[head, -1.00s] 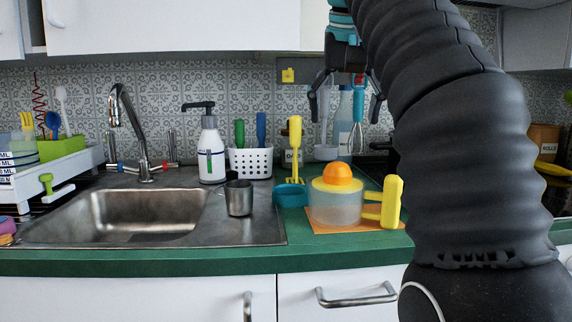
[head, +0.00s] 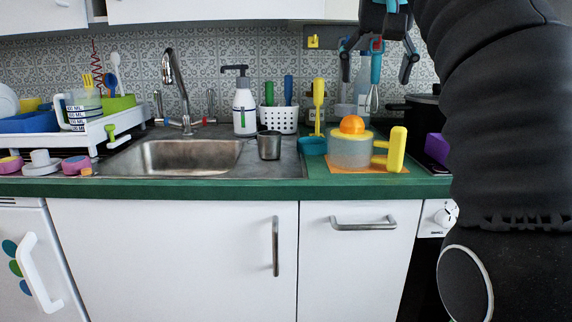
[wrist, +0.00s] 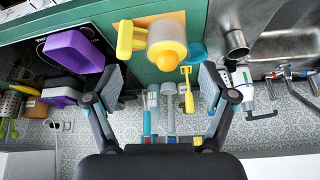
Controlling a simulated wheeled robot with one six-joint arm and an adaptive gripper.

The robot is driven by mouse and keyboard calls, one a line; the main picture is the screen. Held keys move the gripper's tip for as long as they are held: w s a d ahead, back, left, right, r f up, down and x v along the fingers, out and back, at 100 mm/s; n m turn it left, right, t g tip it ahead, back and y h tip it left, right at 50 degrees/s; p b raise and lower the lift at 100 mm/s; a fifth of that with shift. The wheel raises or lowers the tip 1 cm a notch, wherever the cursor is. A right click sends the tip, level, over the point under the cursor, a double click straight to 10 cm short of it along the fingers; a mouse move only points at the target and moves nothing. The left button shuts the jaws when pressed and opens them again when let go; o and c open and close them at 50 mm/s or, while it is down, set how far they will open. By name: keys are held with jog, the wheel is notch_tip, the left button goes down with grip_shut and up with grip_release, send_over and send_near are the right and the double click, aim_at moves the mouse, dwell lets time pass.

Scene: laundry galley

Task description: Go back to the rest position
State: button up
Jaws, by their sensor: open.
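My gripper (head: 379,62) is at the top right of the head view, in front of the tiled wall and above the counter. Its two fingers are spread apart with nothing held between them. In the wrist view my gripper (wrist: 163,92) also shows open, with the counter and hanging utensils seen beyond the fingers. My dark arm comes down along the right side of the head view and hides part of the counter and stove there.
A citrus juicer (head: 349,152) with a yellow handle stands on an orange mat (head: 368,170) below my gripper. Left of it are a metal cup (head: 269,146), sink (head: 185,155), soap bottle (head: 244,108) and utensil basket (head: 279,120). A whisk (head: 374,92) hangs behind my gripper.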

jog(key=w+f+n, duration=0.1)
jog(key=w+f, duration=0.5)
jog(key=f, duration=0.2)
jog(key=s+f+n, duration=0.1)
jog(key=s+f, duration=0.2)
jog(key=f, duration=0.7)
jog(key=s+d+f, duration=0.1)
jog(key=s+f, duration=2.1)
jog(key=s, duration=0.1)
jog(key=shift+s+f+y, duration=0.15)
jog(key=shift+f+y, duration=0.1)
jog(key=shift+y, duration=0.15)
jog(key=shift+d, duration=0.1)
